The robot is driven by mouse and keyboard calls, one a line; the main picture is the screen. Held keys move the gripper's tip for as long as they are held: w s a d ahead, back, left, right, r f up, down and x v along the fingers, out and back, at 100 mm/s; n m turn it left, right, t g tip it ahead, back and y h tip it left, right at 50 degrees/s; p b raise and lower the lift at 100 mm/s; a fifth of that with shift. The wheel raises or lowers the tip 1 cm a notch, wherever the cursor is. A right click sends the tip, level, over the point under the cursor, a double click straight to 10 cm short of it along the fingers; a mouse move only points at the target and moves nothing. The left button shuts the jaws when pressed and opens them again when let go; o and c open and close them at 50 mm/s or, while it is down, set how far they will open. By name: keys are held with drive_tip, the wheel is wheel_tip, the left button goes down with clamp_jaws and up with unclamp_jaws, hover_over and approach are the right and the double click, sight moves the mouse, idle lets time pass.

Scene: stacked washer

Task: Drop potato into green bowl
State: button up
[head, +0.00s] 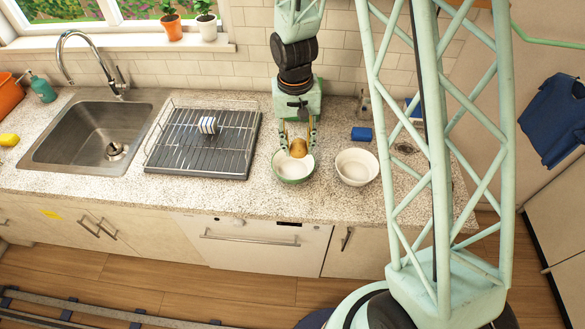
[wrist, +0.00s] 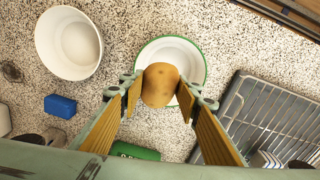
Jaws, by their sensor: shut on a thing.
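My gripper (head: 297,138) is shut on a brown potato (head: 298,148), one finger on each side of it. The potato also shows between the fingertips in the wrist view (wrist: 160,85). The green bowl, white inside with a green rim (head: 293,181), stands on the counter below the gripper; it also shows in the wrist view (wrist: 190,50). The potato overlaps the bowl's near part in the wrist view and its back rim in the head view. It appears held above the bowl; the exact height is hard to tell.
A white bowl (head: 356,167) stands just right of the green one. A dish rack (head: 203,143) is close on the left, with the sink (head: 97,130) beyond. A blue block (head: 361,134) lies behind the white bowl. Bare counter (head: 240,197) runs along the front.

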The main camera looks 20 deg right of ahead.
drive_tip(key=b, duration=0.3)
hover_over(298, 170)
drive_tip(key=shift+f, duration=2.55)
drive_tip(key=shift+p, duration=0.3)
drive_tip(key=o, duration=1)
drive_tip(key=shift+c, duration=0.2)
drive_tip(key=shift+r, duration=0.1)
drive_tip(key=shift+w+a+r, duration=0.1)
drive_tip(key=shift+a+r, duration=0.05)
drive_tip(key=shift+r, duration=2.65)
drive_tip(key=shift+w+a+r, duration=0.1)
drive_tip(key=shift+a+r, duration=0.05)
drive_tip(key=shift+r, duration=2.6)
drive_tip(key=shift+s+r, duration=0.1)
drive_tip(key=shift+r, duration=0.25)
